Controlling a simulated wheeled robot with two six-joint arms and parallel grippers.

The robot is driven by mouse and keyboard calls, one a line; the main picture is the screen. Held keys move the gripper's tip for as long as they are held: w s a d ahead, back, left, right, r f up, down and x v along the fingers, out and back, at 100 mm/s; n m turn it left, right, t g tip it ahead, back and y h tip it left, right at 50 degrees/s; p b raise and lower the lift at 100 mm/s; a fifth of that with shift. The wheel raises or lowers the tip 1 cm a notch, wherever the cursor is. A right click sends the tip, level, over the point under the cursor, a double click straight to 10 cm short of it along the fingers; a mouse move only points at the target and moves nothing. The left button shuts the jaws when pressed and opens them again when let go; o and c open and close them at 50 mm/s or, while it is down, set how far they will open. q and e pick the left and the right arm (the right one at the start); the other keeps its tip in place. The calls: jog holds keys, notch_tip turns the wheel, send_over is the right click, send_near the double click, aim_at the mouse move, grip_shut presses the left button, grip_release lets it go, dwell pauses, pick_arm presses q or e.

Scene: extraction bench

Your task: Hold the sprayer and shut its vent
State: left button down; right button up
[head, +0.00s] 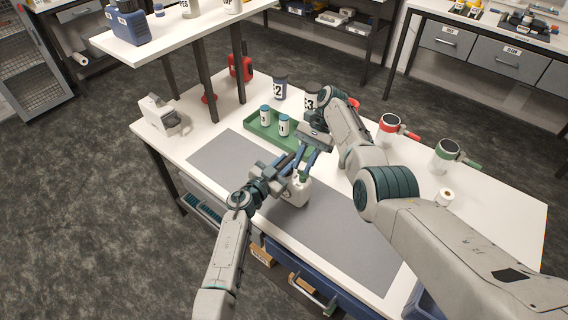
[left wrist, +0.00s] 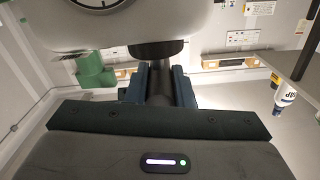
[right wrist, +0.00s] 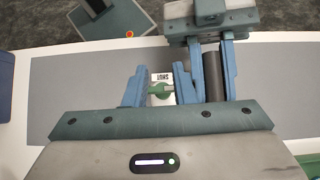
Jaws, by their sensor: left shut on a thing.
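The white sprayer (head: 296,193) stands on the grey mat in the head view. My left gripper (left wrist: 158,84) is shut on the sprayer's dark handle (left wrist: 160,55). The sprayer's white body with a round dial fills the top of the left wrist view, and a green part (left wrist: 94,70) sticks out beside it. My right gripper (right wrist: 160,90) is open above the sprayer. Its fingers stand either side of the green vent tap (right wrist: 160,89), with gaps visible on both sides. A white label by the tap seems to read SHUT. The dark handle (right wrist: 212,76) is just right of my right gripper's fingers.
A green tray (head: 262,139) with two small bottles lies behind the sprayer. Dark-labelled jars (head: 280,88) stand beyond it. The grey mat (head: 345,235) is clear at front right.

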aim_at(291, 184)
jog(key=m+t+y, duration=0.2)
jog(key=m, duration=0.2)
jog(key=m+t+y, duration=0.1)
jog(key=m+t, duration=0.2)
jog(key=m, duration=0.1)
jog(key=shift+y, duration=0.3)
jog(key=m+t, duration=0.2)
jog(key=m, duration=0.1)
jog(key=shift+s+m+t, duration=0.1)
jog(key=shift+m+t, duration=0.3)
jog(key=m+t+h, duration=0.1)
jog(key=m+t, duration=0.2)
jog(key=m, duration=0.2)
jog(key=shift+t, duration=0.4)
jog(key=shift+m, duration=0.5)
notch_tip(291, 184, down, 5)
jog(key=shift+r, duration=0.1)
